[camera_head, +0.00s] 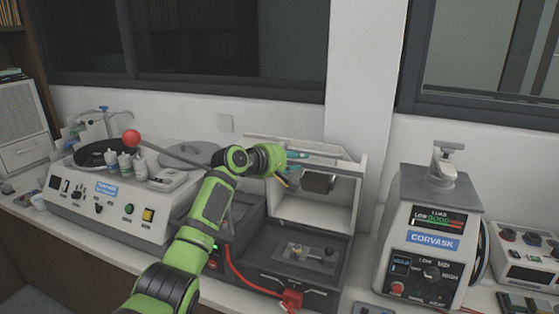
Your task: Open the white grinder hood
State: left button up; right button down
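The white grinder hood (348,219) is a box-like cover at the back of a dark grinder (322,267). It stands raised, its hollow inside facing me and the dark bed below it uncovered. My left arm reaches up from the bottom, and my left gripper (306,172) is at the hood's upper part, overlapping its opening. Its fingers are small and partly hidden by the wrist, so I cannot tell whether they touch the hood or are open. My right gripper is out of view.
A polisher (112,210) with bottles on top stands left. A rod with a red ball (131,137) rises behind my arm. A red handle (291,299) is at the grinder's front. A white press (429,237) stands right, with a control box (527,250) beyond it.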

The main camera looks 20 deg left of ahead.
pick_arm(q)
jog(key=v, duration=0.6)
